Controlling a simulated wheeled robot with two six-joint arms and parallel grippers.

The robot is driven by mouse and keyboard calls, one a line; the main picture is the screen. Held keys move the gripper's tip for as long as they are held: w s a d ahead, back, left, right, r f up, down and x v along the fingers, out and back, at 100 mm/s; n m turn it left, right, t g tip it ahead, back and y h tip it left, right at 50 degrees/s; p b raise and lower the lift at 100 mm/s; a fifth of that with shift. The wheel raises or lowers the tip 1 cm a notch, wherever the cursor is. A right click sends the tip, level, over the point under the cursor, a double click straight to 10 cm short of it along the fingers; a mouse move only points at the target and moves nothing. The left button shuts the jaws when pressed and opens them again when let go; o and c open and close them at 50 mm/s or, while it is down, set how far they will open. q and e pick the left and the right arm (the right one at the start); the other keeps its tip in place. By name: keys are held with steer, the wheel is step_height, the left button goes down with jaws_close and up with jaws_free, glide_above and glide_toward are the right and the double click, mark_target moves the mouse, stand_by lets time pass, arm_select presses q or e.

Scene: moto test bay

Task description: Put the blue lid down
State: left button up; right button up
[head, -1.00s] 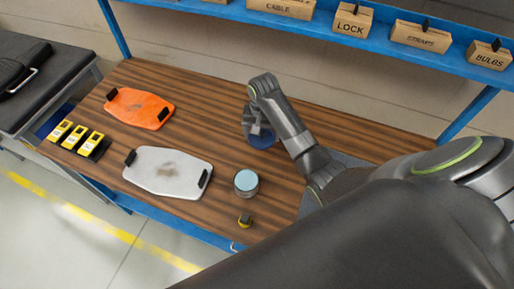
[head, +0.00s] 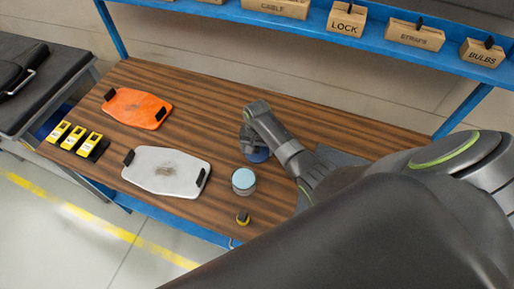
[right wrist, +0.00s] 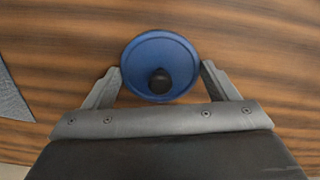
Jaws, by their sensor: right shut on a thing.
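The blue lid (head: 259,156) is round with a black knob and shows under my right gripper (head: 252,147), behind the open jar. In the right wrist view the lid (right wrist: 150,52) lies between the two fingers of my right gripper (right wrist: 160,80), which is shut on its rim. The lid is level, at or very near the wooden bench top (head: 215,115); I cannot tell whether it touches. Part of the lid is hidden by the gripper in the head view. My left gripper is not in view.
An open jar with pale blue contents (head: 244,182) stands in front of the lid. A white panel (head: 165,172) and an orange panel (head: 137,107) lie left. A grey mat (right wrist: 12,95) lies beside the lid.

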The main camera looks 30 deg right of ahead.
mark_target(257, 148)
steer(key=shift+f, duration=0.1)
steer(key=o, duration=0.9)
step_height(257, 148, up, 12)
steer(key=shift+r, duration=0.2)
stand_by(0.5)
